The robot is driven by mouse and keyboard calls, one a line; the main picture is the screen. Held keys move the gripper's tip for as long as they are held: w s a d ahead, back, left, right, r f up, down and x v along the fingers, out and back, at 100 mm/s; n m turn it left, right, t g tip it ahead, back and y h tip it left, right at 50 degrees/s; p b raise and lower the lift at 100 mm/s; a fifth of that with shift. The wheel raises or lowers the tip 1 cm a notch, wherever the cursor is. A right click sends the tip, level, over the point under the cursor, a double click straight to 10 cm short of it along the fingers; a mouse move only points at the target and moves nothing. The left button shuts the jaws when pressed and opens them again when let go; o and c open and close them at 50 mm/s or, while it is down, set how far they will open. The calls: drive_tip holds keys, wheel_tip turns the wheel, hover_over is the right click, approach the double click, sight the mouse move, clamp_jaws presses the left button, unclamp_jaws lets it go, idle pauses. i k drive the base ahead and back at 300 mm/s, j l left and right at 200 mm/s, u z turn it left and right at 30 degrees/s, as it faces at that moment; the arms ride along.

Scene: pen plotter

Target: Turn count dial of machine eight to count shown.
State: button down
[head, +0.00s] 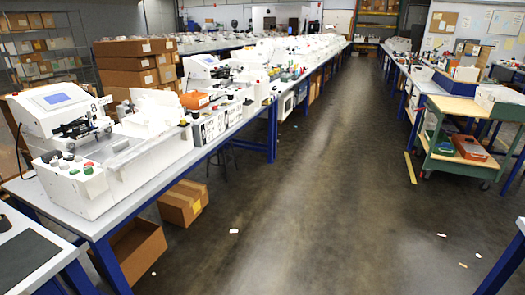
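Machine eight (62,110) is the white machine at the left, with a dark "8" on the right side of its head. It has a lit bluish screen (57,99) on top and a dark mechanism (80,128) below it. Its white front base (92,196) carries grey knobs, a red button and a green button (88,169). Which knob is the count dial, and what count is shown, are too small to tell. My gripper is not in view.
The machine stands on a long grey bench with blue legs (271,130), lined with more machines. An open carton (134,250) and a closed carton (183,202) sit on the floor beneath. A green cart (463,165) stands right. The aisle (300,210) is mostly clear, with small scraps.

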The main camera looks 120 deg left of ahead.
sight(65, 166)
drive_tip(key=l+u, duration=0.1)
drive_tip(key=u, duration=5.05)
